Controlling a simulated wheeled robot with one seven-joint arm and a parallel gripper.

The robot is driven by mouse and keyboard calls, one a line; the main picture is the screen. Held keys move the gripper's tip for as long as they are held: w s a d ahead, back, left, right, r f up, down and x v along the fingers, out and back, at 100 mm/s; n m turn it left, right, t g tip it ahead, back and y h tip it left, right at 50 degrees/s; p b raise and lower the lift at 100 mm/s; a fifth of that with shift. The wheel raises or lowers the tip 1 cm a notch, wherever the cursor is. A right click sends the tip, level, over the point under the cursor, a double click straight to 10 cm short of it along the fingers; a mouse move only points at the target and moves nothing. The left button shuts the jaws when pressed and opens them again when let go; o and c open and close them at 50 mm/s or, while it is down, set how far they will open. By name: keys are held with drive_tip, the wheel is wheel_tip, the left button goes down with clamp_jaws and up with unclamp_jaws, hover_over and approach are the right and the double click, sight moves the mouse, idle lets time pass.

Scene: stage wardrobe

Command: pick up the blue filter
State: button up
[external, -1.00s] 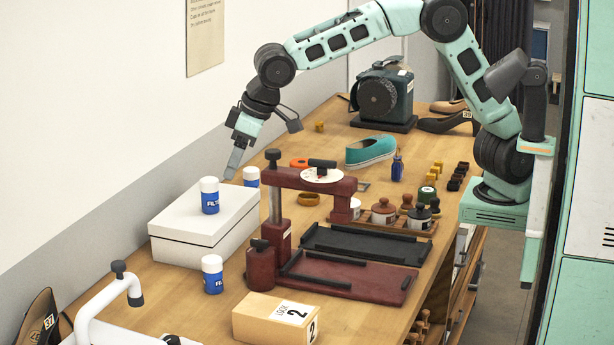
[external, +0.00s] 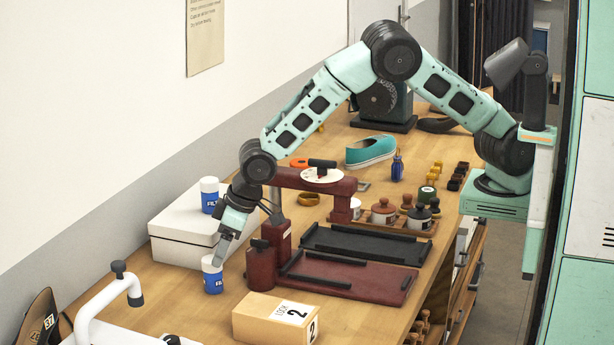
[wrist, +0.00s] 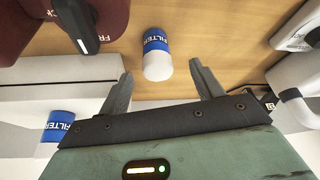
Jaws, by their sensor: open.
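One blue filter (external: 212,274), a small cylinder with a white top and a blue band marked FILTER, stands on the table in front of the white box. In the wrist view this filter (wrist: 157,55) shows ahead of and between my spread fingers, not touching them. My gripper (external: 217,255) is open and points down just above it in the external view. A second, alike filter (external: 209,195) stands on the white box; a filter also shows at the left in the wrist view (wrist: 59,126). The third filter of the earlier view is hidden behind my arm.
The white box (external: 183,249) is close behind my gripper. The dark red press (external: 262,270) stands close on its right. A wooden block marked 2 (external: 262,318) and a white curved tap-like fixture (external: 97,298) stand nearer the front.

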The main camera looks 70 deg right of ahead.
sight(212, 276)
drive_tip(key=x, duration=0.3)
drive_tip(key=shift+d+p+x, duration=0.15)
drive_tip(key=shift+p+x, duration=0.5)
drive_tip(key=shift+x, duration=0.65)
drive_tip(key=shift+d+p+x, duration=0.15)
drive_tip(key=shift+p+x, duration=0.5)
drive_tip(key=shift+x, duration=0.65)
drive_tip(key=shift+s+f, duration=0.1)
drive_tip(key=c, duration=1.1)
